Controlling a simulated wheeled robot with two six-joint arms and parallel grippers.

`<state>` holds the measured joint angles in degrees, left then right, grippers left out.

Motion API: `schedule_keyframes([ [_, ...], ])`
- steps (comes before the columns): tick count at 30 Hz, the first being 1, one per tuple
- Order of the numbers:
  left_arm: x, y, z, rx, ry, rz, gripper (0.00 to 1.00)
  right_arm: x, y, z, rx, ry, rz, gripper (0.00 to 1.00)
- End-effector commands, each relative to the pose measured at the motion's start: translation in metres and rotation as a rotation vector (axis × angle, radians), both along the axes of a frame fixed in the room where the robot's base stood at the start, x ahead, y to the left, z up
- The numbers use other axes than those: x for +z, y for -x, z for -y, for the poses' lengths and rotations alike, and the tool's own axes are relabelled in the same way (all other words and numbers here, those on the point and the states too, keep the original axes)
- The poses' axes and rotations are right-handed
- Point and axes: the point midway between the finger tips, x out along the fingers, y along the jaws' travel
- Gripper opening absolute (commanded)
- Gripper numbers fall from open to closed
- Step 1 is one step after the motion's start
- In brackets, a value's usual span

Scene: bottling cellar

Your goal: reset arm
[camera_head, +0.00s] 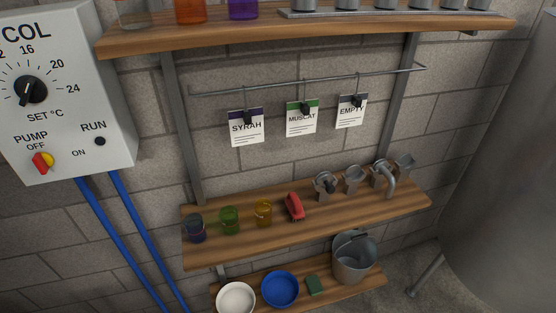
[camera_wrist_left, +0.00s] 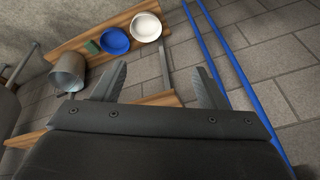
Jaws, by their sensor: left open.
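My left gripper (camera_wrist_left: 160,88) shows in the left wrist view with its two ridged fingers spread apart. Nothing is between the fingers. Beyond them lie the wall, a bracket and the wooden shelves. Neither of my arms shows in the head view, and my right gripper is in no frame.
A control box (camera_head: 65,90) with blue hoses (camera_head: 125,240) is at left. Tags hang on a rail (camera_head: 305,80). A white bowl (camera_head: 236,299), blue bowl (camera_head: 280,289) and bucket (camera_head: 353,262) stand lower. A tank (camera_head: 500,170) is at right.

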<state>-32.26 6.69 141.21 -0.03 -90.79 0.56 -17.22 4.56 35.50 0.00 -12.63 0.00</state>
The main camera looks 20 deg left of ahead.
Motion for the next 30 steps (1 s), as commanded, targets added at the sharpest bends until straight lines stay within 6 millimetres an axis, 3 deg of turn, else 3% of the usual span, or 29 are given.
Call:
schedule_keyframes([
  [1, 0.005, 0.009, -0.001, -0.013, -0.011, 0.0, 0.67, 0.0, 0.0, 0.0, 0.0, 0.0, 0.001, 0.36],
  [14, -0.114, -0.013, -0.01, -0.006, 0.006, -0.04, 0.67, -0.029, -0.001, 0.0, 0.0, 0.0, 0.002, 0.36],
  [22, -0.24, -0.01, -0.015, -0.004, 0.019, -0.082, 0.67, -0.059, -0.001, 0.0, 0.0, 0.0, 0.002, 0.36],
  [30, -0.366, 0.021, -0.017, -0.003, 0.033, -0.127, 0.67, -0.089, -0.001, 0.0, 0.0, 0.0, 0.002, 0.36],
])
